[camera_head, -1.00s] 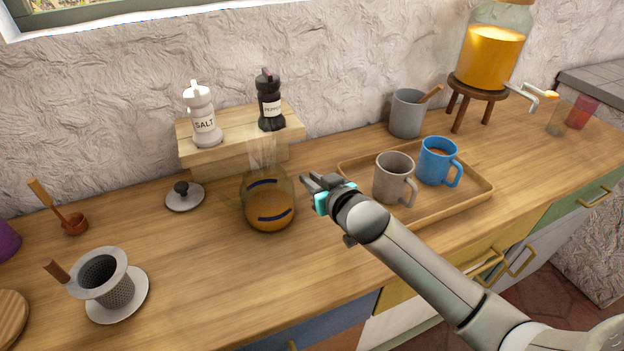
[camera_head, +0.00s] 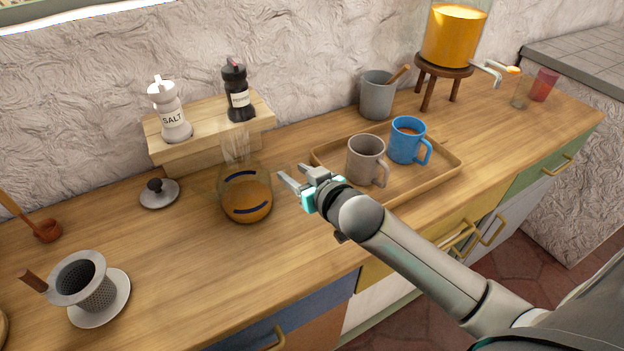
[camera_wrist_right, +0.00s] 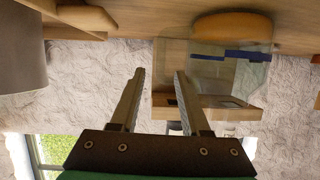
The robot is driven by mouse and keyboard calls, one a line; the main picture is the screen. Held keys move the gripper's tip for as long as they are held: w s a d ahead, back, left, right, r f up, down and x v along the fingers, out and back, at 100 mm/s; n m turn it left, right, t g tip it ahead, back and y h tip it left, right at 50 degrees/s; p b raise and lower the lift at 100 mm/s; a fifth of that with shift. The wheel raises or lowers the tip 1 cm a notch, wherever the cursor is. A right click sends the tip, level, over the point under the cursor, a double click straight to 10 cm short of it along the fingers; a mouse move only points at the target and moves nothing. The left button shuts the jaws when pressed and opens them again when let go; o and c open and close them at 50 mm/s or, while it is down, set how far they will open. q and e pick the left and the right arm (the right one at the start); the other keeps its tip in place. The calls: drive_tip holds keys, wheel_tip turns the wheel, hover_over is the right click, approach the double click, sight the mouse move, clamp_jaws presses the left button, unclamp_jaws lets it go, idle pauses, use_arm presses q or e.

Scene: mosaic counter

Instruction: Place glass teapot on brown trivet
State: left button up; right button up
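The glass teapot (camera_head: 246,199), clear with amber liquid low in it and dark blue bands, stands upright on the wooden counter. It also shows upside down in the wrist view (camera_wrist_right: 232,72), right of the fingers. My right gripper (camera_head: 291,174) is open and empty just right of the teapot, its fingers pointing toward that side; both separated fingers show in the wrist view (camera_wrist_right: 159,75). I cannot tell from these views whether it touches the glass. A sliver of a round wooden piece (camera_head: 3,327) at the left edge may be the brown trivet; most is cut off. My left gripper is not in view.
A wooden tray (camera_head: 440,174) with a grey-brown mug (camera_head: 365,160) and a blue mug (camera_head: 407,142) lies right of the gripper. A shaker stand (camera_head: 207,122) is behind the teapot. A grey lid (camera_head: 159,195) and a strainer (camera_head: 84,287) are left. Counter in front is clear.

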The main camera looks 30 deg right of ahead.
drive_tip(key=p+v, duration=0.1)
drive_tip(key=v, duration=0.5)
drive_tip(key=shift+s+r, duration=0.2)
drive_tip(key=shift+s, duration=0.1)
drive_tip(key=shift+o, duration=0.3)
drive_tip(key=shift+s+r, duration=0.1)
drive_tip(key=shift+s, duration=0.05)
drive_tip(key=shift+s+a+m+h, duration=0.25)
drive_tip(key=shift+s+a, duration=0.1)
drive_tip(key=shift+s, duration=0.15)
drive_tip(key=shift+s+a+m+h, duration=0.25)
drive_tip(key=shift+s+a, duration=0.1)
drive_tip(key=shift+s, duration=0.2)
drive_tip(key=shift+m+g+h, duration=0.3)
drive_tip(key=shift+m+h, duration=0.1)
drive_tip(key=shift+h, duration=0.3)
drive_tip(key=b+x, duration=0.1)
drive_tip(key=x, duration=0.2)
drive_tip(key=b+x, duration=0.1)
drive_tip(key=x, duration=0.4)
drive_tip(key=shift+w+f+b, duration=0.15)
drive_tip(key=shift+f+b, duration=0.25)
drive_tip(key=shift+f, duration=0.1)
drive_tip(key=b+x, duration=0.1)
drive_tip(key=x, duration=0.1)
drive_tip(key=b+x, duration=0.1)
drive_tip(key=x, duration=0.2)
drive_tip(key=shift+a+f, duration=0.25)
drive_tip(key=shift+f, duration=0.05)
drive_tip(key=shift+c, duration=0.2)
